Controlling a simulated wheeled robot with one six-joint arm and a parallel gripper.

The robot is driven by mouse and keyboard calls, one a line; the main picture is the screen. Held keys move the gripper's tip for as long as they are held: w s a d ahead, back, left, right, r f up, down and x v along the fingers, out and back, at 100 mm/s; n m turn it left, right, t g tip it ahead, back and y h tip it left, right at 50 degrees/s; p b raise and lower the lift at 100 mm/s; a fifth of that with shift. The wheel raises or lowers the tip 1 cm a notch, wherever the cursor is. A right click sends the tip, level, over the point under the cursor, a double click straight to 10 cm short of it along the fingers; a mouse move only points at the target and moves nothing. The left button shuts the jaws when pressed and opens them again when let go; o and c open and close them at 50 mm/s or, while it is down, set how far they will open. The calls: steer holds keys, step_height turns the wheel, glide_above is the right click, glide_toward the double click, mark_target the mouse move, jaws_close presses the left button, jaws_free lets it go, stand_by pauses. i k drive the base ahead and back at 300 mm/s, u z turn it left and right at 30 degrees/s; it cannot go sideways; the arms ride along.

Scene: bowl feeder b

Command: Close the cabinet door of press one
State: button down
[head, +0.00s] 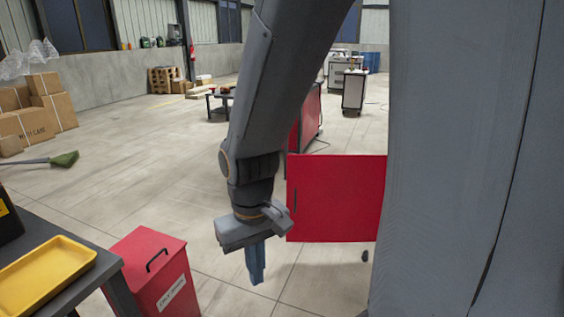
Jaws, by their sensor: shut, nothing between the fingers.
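A flat red panel (337,198) with a dark handle at its left edge stands right of centre in the head view. It looks like an open cabinet door, seen broadside. Its right edge and whatever it hangs on are hidden behind a large grey surface. My gripper (257,275) points down, to the left of the panel and nearer to me. Its blue fingers are together and hold nothing. A gap shows between the fingers and the panel in the picture; I cannot tell the depth between them.
A red lidded bin (152,268) stands at lower left beside a dark table with a yellow tray (45,276). A green-headed broom (62,160) and cardboard boxes (38,118) are farther left. A red cabinet (308,122) stands behind the panel. The middle floor is clear.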

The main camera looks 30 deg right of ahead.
mark_target(330, 199)
steer(key=z, duration=0.15)
steer(key=i, duration=0.7)
steer(key=z, duration=0.65)
steer(key=i, duration=0.45)
steer(key=z, duration=0.35)
